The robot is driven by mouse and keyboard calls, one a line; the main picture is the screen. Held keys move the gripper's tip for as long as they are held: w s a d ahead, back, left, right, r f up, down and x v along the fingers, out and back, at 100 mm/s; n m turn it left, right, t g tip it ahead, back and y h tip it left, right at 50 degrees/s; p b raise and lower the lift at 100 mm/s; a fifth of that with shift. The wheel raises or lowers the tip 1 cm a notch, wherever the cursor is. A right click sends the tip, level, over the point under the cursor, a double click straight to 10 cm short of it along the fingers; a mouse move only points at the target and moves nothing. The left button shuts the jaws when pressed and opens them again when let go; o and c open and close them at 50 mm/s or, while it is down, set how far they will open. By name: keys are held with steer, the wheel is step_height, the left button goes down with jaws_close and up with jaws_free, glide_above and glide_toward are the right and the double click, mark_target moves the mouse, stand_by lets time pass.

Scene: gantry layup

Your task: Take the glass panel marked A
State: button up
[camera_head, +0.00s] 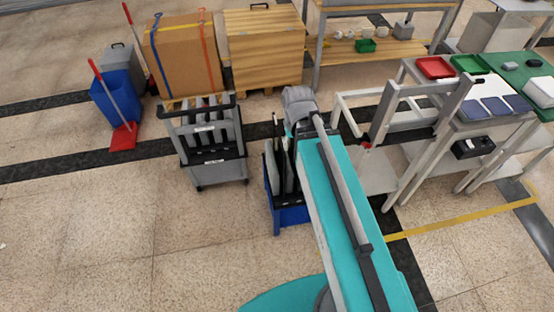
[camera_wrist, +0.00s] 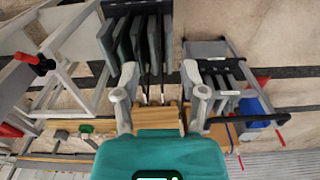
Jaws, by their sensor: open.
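Several upright dark panels stand in a blue-based rack (camera_head: 290,216) beside my arm in the head view. In the wrist view these panels (camera_wrist: 137,40) show at the top centre, edge-on and side by side. More upright panels stand in a grey cart (camera_head: 215,173), which also shows at the right in the wrist view (camera_wrist: 207,48). I can read no letter A on any panel, so I cannot tell which one is marked A. My gripper (camera_wrist: 160,70) is open, with its fingers apart and nothing visibly held.
A grey frame (camera_head: 385,110) and a bench with red (camera_head: 435,67) and green trays stand right of the arm. A cardboard box (camera_head: 182,55), wooden crate (camera_head: 262,45) and blue bin (camera_head: 118,95) stand behind. The floor at front left is clear.

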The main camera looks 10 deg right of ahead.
steer(key=w+f+t+b, duration=0.2)
steer(key=w+f+b, duration=0.5)
steer(key=w, duration=0.4)
steer(key=w+f+t+b, duration=0.2)
steer(key=w+f+b, duration=0.4)
steer(key=w, duration=0.5)
steer(key=shift+d+f+b, duration=0.2)
steer(key=shift+f+b, duration=0.15)
steer(key=shift+b, duration=0.35)
steer(key=b+x, duration=0.7)
steer(key=x, duration=0.1)
steer(key=shift+w+f+b, duration=0.2)
steer(key=shift+b, duration=0.2)
steer(key=shift+f, duration=0.15)
